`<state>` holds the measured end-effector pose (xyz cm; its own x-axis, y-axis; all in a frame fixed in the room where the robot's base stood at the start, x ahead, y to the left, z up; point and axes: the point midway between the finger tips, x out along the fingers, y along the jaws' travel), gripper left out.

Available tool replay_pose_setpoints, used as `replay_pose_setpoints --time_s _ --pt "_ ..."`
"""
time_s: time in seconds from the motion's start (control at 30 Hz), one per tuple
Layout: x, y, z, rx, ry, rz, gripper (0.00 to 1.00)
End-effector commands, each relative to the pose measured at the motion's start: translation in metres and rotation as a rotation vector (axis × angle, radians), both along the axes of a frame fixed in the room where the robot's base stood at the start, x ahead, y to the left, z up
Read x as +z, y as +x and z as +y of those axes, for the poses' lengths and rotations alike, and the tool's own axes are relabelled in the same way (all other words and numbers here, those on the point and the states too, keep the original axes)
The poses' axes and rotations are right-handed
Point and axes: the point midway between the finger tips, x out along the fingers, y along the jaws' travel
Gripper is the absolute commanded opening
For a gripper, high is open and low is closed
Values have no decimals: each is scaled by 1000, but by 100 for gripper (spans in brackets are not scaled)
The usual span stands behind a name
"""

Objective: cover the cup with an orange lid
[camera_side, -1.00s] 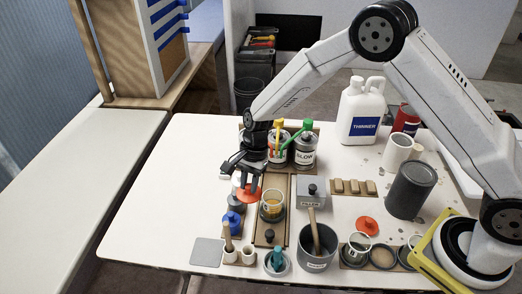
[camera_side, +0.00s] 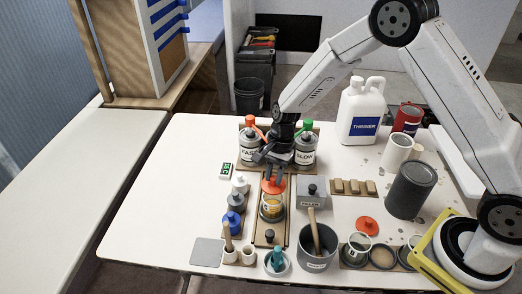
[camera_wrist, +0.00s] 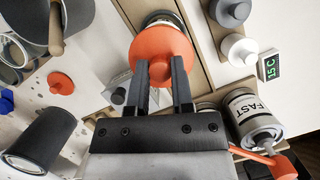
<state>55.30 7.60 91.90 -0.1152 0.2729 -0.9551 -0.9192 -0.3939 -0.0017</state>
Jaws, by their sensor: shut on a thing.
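My gripper (camera_side: 274,172) is shut on the knob of an orange lid (camera_side: 272,186). The lid also shows in the wrist view (camera_wrist: 160,48), held between the fingertips. The clear cup (camera_side: 272,208) with yellowish contents stands upright on a wooden board, directly under the lid in the side view. The lid hides the cup's rim, and I cannot tell whether the two touch. In the wrist view the lid covers most of what is under it. A second orange lid (camera_side: 367,226) lies on the table to the right.
The FAST can (camera_side: 249,155) and SLOW can (camera_side: 306,157) stand just behind my gripper. A grey FILLER box (camera_side: 311,196) is right of the cup, small bottles (camera_side: 235,203) are left, and a grey pot (camera_side: 316,259) with a stick is in front.

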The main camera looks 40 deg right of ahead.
Motion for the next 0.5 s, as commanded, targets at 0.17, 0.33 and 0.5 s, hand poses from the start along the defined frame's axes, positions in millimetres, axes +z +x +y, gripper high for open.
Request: replay_pose_setpoints --time_s 0.17,0.33,0.5 --pt "-12 0 0 1 0 1 0" --pt "-23 0 0 0 0 1 0" --pt "-32 0 0 -1 0 0 0"
